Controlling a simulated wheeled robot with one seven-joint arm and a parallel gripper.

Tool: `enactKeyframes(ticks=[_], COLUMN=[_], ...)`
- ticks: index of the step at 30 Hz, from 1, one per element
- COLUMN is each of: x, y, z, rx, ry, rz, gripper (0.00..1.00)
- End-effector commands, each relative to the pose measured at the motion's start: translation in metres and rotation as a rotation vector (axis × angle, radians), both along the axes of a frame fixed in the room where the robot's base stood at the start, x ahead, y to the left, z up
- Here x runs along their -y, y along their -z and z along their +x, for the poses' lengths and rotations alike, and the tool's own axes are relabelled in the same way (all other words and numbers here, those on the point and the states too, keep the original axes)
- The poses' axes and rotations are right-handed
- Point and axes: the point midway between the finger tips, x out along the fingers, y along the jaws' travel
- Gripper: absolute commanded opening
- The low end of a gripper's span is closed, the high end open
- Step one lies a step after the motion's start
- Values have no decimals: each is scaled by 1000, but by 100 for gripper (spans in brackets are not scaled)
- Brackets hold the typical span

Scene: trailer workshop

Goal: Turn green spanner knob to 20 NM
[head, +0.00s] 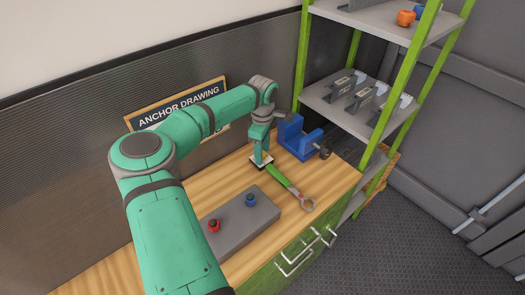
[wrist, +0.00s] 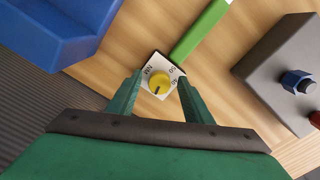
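The green spanner (head: 277,174) lies on the wooden bench, its grey ring end (head: 308,204) towards the bench's front edge. In the wrist view its green handle (wrist: 203,30) runs up and right from a white square dial plate (wrist: 173,66). A round yellow knob (wrist: 159,83) sits on that plate, with a dark pointer mark towards the bottom of the picture. The dial's printed figures are too small to read surely. My gripper (wrist: 160,80) is open, with one finger on each side of the knob and visible gaps between. In the head view my gripper (head: 261,158) is over the plate and hides the knob.
A blue vise (head: 296,139) stands close behind the spanner. A grey block (head: 240,226) with a red nut (head: 214,225) and a blue nut (head: 250,200) is in front. A green-framed shelf (head: 345,105) rises at the right. Bare bench lies between spanner and block.

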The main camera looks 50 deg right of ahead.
Motion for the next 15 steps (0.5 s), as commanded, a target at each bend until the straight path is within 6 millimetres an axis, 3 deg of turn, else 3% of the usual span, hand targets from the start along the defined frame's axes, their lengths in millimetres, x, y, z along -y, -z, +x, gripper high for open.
enactKeyframes(ticks=[7,15], x=[0,0], y=[-9,-56], z=[0,0], rx=[0,3], ry=[0,0], rz=[-1,-1], gripper=[46,46])
